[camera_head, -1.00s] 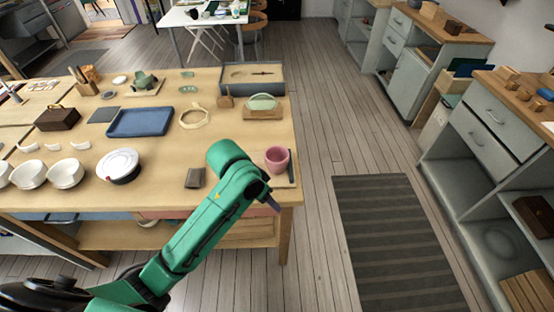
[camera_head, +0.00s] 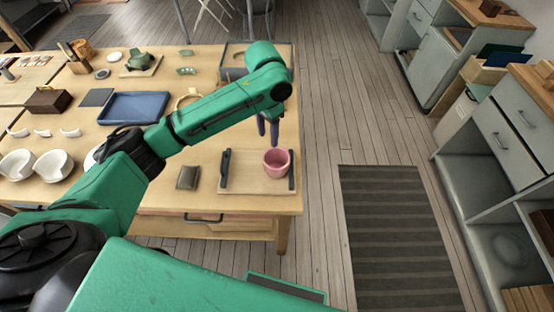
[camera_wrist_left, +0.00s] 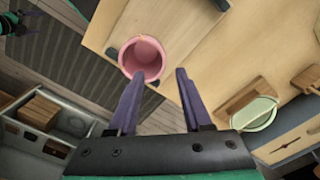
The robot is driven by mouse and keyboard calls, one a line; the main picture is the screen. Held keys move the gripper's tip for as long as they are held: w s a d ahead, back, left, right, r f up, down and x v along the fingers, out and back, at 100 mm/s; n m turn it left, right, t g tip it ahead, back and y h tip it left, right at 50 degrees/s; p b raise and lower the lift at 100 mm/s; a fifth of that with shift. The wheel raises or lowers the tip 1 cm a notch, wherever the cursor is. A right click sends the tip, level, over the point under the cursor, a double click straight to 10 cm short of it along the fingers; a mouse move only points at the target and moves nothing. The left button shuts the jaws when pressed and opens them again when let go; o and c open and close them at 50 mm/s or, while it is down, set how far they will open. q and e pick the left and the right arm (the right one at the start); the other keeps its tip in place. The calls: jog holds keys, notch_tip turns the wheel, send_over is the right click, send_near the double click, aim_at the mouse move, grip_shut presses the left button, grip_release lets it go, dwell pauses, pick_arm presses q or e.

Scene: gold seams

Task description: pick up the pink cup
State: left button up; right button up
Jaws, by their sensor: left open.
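The pink cup (camera_head: 277,167) stands upright on a light wooden tray (camera_head: 242,184) with dark handles, near the table's right front corner. My left gripper (camera_head: 268,142) is open, fingers pointing down, just behind and above the cup in the head view. In the left wrist view, the cup (camera_wrist_left: 142,44) shows its open mouth beyond the fingertips. One left gripper (camera_wrist_left: 160,74) fingertip overlaps the cup's rim in the picture; the other is to its right. Contact cannot be told. A small green and dark part at that view's top left corner seems to be my right gripper (camera_wrist_left: 28,20).
A dark small block (camera_head: 187,177) lies left of the tray. A blue tray (camera_head: 134,107) and white bowls (camera_head: 53,165) are farther left. A green round piece in a wooden stand (camera_wrist_left: 254,114) is near the fingers. Floor right of the table is clear, with a striped mat (camera_head: 400,235).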

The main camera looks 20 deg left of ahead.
aim_at(269, 150)
pick_arm(q)
notch_tip(269, 150, down, 3)
jog(key=shift+w+f, duration=0.1)
jog(key=f, duration=0.2)
jog(key=f+p, duration=0.1)
jog(key=f, duration=0.2)
jog(key=shift+w+f+p, duration=0.25)
jog(key=shift+f+p, duration=0.05)
jog(key=shift+p, duration=0.1)
jog(key=shift+f, duration=0.1)
jog(key=c, duration=0.3)
grip_shut()
pick_arm(e)
jog(key=shift+w+a+r, duration=0.1)
jog(key=shift+w+r, duration=0.05)
jog(key=shift+r, duration=0.35)
jog(key=shift+w+a+r, duration=0.1)
jog(key=shift+r, duration=0.35)
